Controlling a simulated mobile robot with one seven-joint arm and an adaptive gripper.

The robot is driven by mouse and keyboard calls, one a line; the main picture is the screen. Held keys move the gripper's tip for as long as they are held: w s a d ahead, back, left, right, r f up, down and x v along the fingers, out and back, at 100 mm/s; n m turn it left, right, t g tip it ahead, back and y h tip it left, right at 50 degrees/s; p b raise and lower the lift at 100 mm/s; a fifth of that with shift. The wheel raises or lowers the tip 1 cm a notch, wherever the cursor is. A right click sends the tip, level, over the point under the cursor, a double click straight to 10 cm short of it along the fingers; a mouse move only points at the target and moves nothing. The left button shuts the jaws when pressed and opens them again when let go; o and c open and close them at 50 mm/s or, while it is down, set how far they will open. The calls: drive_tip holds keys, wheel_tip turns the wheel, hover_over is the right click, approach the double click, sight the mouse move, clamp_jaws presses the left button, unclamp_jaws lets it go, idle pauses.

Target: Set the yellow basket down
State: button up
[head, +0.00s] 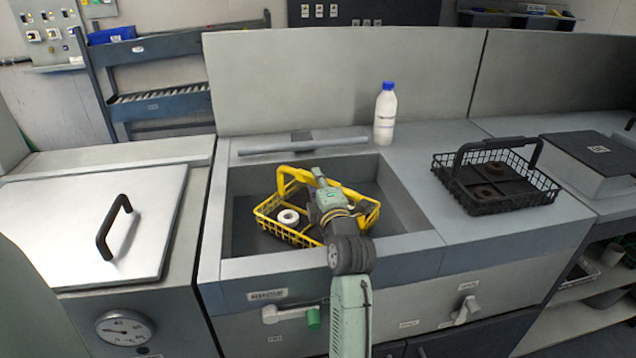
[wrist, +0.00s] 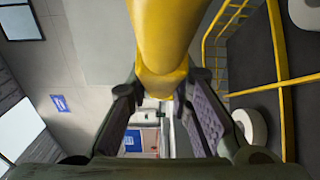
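The yellow basket (head: 263,222) is inside the sunken basin (head: 240,190) of the grey counter, and a white ring-shaped part (head: 288,217) lies in its left section. I cannot tell whether its bottom touches the basin floor. My gripper (head: 319,180) is at the basket's raised handle, and my arm covers part of the basket's right side. In the wrist view the thick yellow handle (wrist: 165,35) runs between my two fingers (wrist: 165,90), which close in on both its sides. The basket's wire wall and the white ring (wrist: 250,128) show at right there.
A white bottle with a blue cap (head: 385,113) stands behind the basin. A black basket (head: 495,185) with dark round parts stands on the counter at right. A lid with a black handle (head: 115,228) is at left. The basin's rim surrounds the yellow basket.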

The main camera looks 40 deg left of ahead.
drive_tip(key=o, duration=0.4)
drive_tip(key=shift+f, duration=0.1)
drive_tip(key=shift+o, duration=0.2)
